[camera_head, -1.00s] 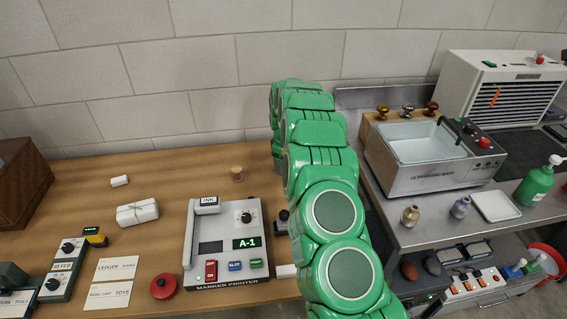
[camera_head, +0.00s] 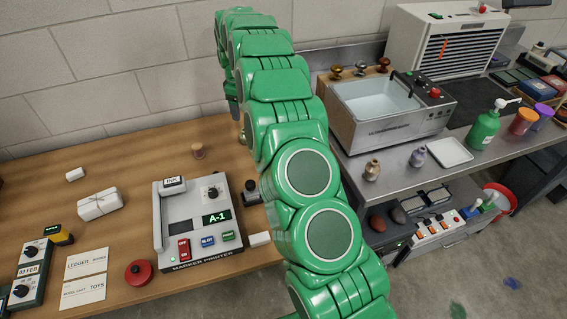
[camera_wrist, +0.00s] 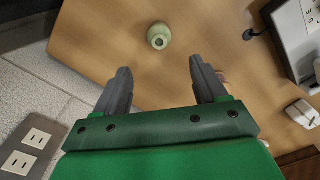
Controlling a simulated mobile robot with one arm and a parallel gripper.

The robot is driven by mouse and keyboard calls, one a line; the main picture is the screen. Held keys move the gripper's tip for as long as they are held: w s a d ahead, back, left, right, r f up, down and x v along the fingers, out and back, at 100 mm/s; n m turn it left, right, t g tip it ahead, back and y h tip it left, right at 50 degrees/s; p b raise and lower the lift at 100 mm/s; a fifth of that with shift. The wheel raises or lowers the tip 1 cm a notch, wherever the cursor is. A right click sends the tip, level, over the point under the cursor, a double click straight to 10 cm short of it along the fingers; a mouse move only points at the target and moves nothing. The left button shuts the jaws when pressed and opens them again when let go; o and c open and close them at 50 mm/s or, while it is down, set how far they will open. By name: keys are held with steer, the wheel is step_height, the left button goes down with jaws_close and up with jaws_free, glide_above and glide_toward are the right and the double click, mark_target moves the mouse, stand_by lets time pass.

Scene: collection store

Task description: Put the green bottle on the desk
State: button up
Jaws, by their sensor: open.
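A small pale green bottle (camera_wrist: 159,37) stands on the wooden desk (camera_wrist: 160,90) in the wrist view, seen from above with its round mouth showing. My gripper (camera_wrist: 160,64) is open and empty. Its two dark fingers point towards the bottle, which lies beyond the fingertips and apart from them. A larger green pump bottle (camera_head: 485,130) stands on the metal bench at the right.
The marker printer (camera_head: 195,225) and a dark-knobbed stamp (camera_head: 251,190) are beside my arm. A wooden peg (camera_head: 198,151) stands behind the printer. The metal bench holds a brown bottle (camera_head: 372,171), a purple bottle (camera_head: 418,157), a white tray (camera_head: 449,151) and the ultrasonic bath (camera_head: 385,125).

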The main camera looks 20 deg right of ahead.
steer(key=s+r+m, duration=0.2)
steer(key=s+r, duration=0.7)
steer(key=s, duration=0.5)
steer(key=s+r+m, duration=0.3)
steer(key=s+r, duration=0.6)
steer(key=s, duration=0.5)
steer(key=s+d+f+m+g, duration=0.1)
steer(key=s+m, duration=0.4)
steer(key=s, duration=2.7)
steer(key=shift+d+m+g, duration=0.4)
steer(key=shift+d, duration=0.25)
